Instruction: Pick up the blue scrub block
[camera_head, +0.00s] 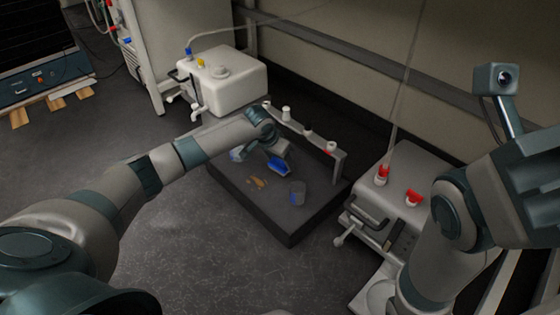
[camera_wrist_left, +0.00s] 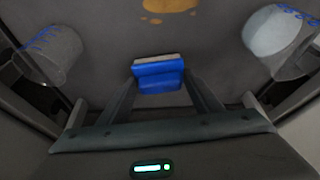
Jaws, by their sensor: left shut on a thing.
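The blue scrub block (camera_wrist_left: 158,76) is between the two fingers of my left gripper (camera_wrist_left: 160,92) in the left wrist view. It has a pale strip along its far edge. In the head view, the blue block (camera_head: 279,166) shows at the end of my left arm, over the dark low platform (camera_head: 262,212). My left gripper (camera_head: 277,152) is shut on it. I cannot tell how far the block is above the platform. My right arm shows at the right of the head view, but its gripper is out of view.
A clear beaker with blue marks (camera_head: 297,193) stands on the platform, right of the block. Another clear vessel (camera_head: 237,155) is to the left, partly hidden. A brown stain (camera_head: 257,183) lies between them. A rack with small bottles (camera_head: 318,142) lines the back edge. White tanks (camera_head: 222,86) stand nearby.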

